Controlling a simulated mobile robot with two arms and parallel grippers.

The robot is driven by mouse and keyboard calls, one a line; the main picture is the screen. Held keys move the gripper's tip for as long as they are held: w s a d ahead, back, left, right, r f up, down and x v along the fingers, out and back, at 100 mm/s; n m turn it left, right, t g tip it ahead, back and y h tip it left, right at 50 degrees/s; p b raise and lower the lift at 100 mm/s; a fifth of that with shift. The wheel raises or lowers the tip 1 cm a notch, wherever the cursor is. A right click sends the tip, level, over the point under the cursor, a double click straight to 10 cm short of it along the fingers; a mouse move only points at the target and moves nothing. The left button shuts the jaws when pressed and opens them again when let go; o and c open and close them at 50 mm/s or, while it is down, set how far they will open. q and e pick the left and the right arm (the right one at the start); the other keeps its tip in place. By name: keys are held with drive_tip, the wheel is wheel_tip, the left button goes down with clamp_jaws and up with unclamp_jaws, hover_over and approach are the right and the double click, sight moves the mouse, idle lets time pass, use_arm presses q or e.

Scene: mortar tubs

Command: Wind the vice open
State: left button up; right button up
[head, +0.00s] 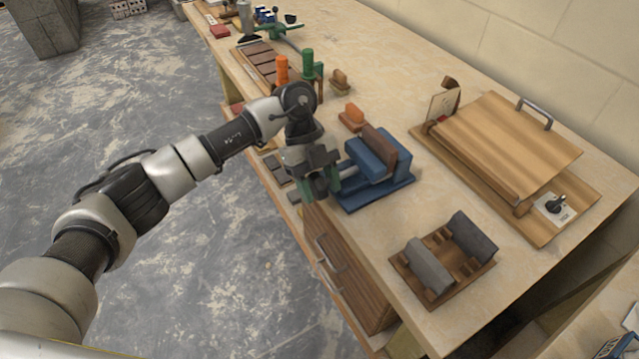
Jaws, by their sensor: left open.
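The vice (370,162) is blue, with a brown block at its jaws, and sits near the front edge of the workbench. My left gripper (322,188) is open at the front, left-hand side of the vice, pointing down. The gripper covers the front end of the vice, so its handle is hidden, and I cannot tell whether the fingers touch it. My right gripper is not in view.
The workbench (385,90) also bears a wooden box with a metal handle (515,140), a wooden rack with two grey blocks (440,262) and an orange-topped block (353,117). Orange and green upright handles (307,66) stand behind my left wrist. Bare benchtop lies between vice and box.

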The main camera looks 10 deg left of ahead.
use_arm(q)
drive_tip(key=b+v, duration=0.1)
drive_tip(key=v, duration=0.9)
drive_tip(key=shift+w+r, duration=0.2)
drive_tip(key=shift+r, duration=0.15)
drive_tip(key=shift+a, duration=0.15)
